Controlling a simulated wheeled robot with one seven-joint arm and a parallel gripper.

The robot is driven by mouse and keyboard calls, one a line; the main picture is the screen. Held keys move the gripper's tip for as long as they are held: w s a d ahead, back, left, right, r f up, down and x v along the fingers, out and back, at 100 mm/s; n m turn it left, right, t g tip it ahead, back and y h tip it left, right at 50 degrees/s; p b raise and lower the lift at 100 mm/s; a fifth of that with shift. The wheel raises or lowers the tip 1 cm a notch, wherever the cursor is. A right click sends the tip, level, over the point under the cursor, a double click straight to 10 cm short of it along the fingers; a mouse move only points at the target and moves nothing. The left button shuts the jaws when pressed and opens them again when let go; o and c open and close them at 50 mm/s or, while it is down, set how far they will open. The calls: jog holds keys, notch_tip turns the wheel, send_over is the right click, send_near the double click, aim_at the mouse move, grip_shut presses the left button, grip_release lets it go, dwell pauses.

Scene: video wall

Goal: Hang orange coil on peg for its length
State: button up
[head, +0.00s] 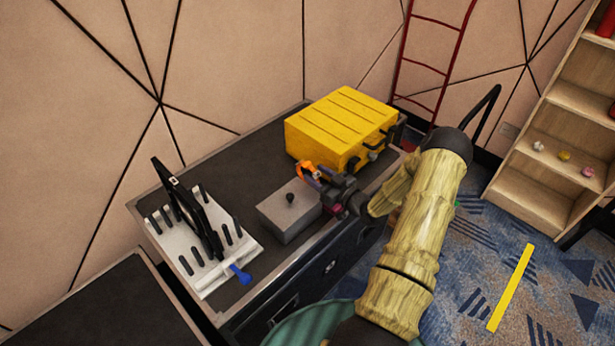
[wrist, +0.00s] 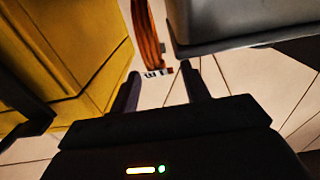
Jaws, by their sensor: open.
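The orange coil (head: 306,170) stands between the yellow case and the grey box in the head view. The wrist view shows the orange coil (wrist: 150,38) as a narrow upright band with a small black-and-white label at its near end. My gripper (head: 319,176) is at the coil, partly covering it. In the wrist view my gripper (wrist: 160,72) is open, with the coil's labelled end between or just beyond the fingertips; contact cannot be told. A white peg board (head: 212,272) with several black pegs lies at the left, with a black loop (head: 187,207) on it.
The yellow case (head: 340,118) stands behind the coil and the grey box (head: 289,212) with a black knob stands in front. A blue-ended item (head: 240,273) sits at the board's right edge. The dark bench top (head: 225,170) is clear between board and case.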

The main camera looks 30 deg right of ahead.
aim_at(308, 167)
jog(key=x, duration=0.2)
jog(key=p+x, duration=0.1)
jog(key=x, duration=0.2)
jog(key=shift+w+d+f, duration=0.1)
jog(key=shift+d, duration=0.1)
grip_shut()
dwell(0.3)
